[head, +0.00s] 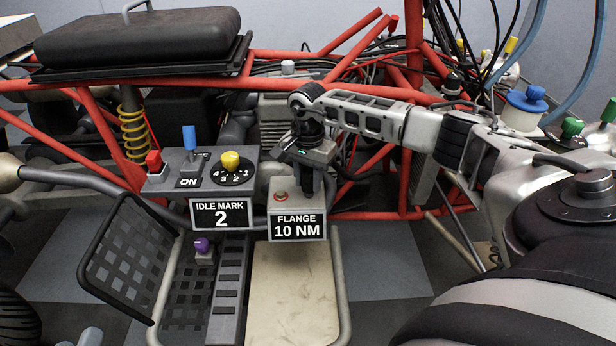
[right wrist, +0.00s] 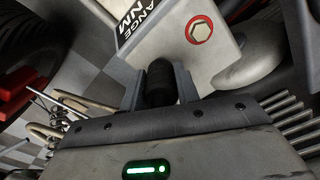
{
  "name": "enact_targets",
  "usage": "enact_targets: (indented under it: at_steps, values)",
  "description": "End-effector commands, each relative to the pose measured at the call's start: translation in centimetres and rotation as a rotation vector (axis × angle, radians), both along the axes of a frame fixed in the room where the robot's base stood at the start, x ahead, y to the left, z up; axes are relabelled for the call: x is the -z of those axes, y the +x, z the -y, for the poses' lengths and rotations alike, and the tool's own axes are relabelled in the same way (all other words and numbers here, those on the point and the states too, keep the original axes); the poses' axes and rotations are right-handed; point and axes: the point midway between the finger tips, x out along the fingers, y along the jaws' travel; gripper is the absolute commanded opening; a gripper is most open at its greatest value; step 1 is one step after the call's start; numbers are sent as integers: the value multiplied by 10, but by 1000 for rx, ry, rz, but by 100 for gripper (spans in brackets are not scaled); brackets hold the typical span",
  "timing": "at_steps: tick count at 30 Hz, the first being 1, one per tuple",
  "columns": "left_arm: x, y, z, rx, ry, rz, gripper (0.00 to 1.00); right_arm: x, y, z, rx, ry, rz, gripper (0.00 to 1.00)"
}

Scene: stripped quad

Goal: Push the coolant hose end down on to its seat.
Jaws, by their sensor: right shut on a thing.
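My right gripper (head: 314,178) reaches down from the right, just behind the grey box labelled FLANGE 10 NM (head: 296,228). In the right wrist view its two fingers (right wrist: 160,82) are shut on the sides of a black rounded piece (right wrist: 161,90), apparently the coolant hose end. The box is right beside the fingertips there, with its red-ringed hex fitting (right wrist: 199,31) in sight. The seat and the lower part of the black piece are hidden, so I cannot tell whether they touch. My left gripper is not in view.
A grey control box (head: 190,180) with blue, red and yellow knobs stands left of the flange box. Red frame tubes (head: 120,85) run behind. A blue-capped white reservoir (head: 524,108) and blue hoses are at the upper right. A bare beige panel (head: 293,290) lies in front.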

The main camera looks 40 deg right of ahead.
Motion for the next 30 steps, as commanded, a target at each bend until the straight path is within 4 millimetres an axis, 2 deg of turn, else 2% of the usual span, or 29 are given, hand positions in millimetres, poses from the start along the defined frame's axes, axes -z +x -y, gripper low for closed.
enact_targets:
  at_steps: [30]
  values:
    - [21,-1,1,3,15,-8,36,24,0,0,0,0,1,8]
